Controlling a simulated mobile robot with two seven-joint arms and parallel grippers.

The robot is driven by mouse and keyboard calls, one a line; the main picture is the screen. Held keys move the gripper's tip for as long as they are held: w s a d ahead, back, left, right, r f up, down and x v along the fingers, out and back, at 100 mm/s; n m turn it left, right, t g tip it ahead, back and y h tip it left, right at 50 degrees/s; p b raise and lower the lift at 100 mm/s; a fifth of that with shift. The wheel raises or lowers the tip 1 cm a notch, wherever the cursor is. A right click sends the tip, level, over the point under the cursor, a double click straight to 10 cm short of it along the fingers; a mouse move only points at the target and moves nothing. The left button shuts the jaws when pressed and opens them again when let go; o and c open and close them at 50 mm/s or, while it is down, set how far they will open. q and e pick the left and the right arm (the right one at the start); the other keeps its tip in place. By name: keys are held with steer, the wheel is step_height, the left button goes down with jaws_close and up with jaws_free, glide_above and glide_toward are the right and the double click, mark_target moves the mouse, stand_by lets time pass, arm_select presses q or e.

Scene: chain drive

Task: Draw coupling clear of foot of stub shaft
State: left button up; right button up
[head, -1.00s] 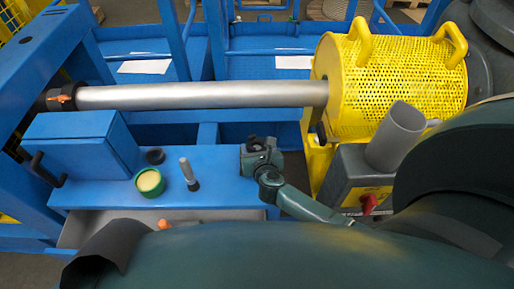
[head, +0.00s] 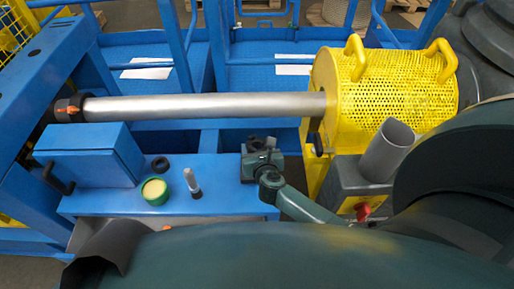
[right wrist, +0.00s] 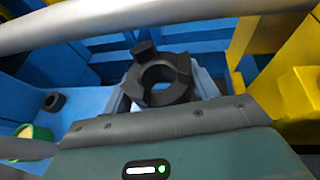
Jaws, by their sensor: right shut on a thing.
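A black coupling, a thick ring with raised lugs, shows in the right wrist view (right wrist: 180,72). My right gripper (right wrist: 162,88) is shut on it, with one finger on each side of the ring. In the head view the coupling (head: 252,143) sits at the tip of my right gripper (head: 262,156), over the right end of the blue bench. The stub shaft (head: 191,178), a short grey peg with a dark foot, stands on the bench to the left. The coupling is clearly apart from it. My left gripper is out of view.
A green pot with yellow contents (head: 154,191) and a small black ring (head: 160,164) are left of the stub shaft. A blue box (head: 90,155) takes the bench's left end. A long silver shaft (head: 205,106) runs behind, into a yellow perforated guard (head: 385,85).

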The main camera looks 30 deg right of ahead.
mark_target(257, 140)
steer(key=shift+w+r, duration=0.1)
steer(key=shift+r, duration=1.75)
steer(key=shift+r, duration=0.15)
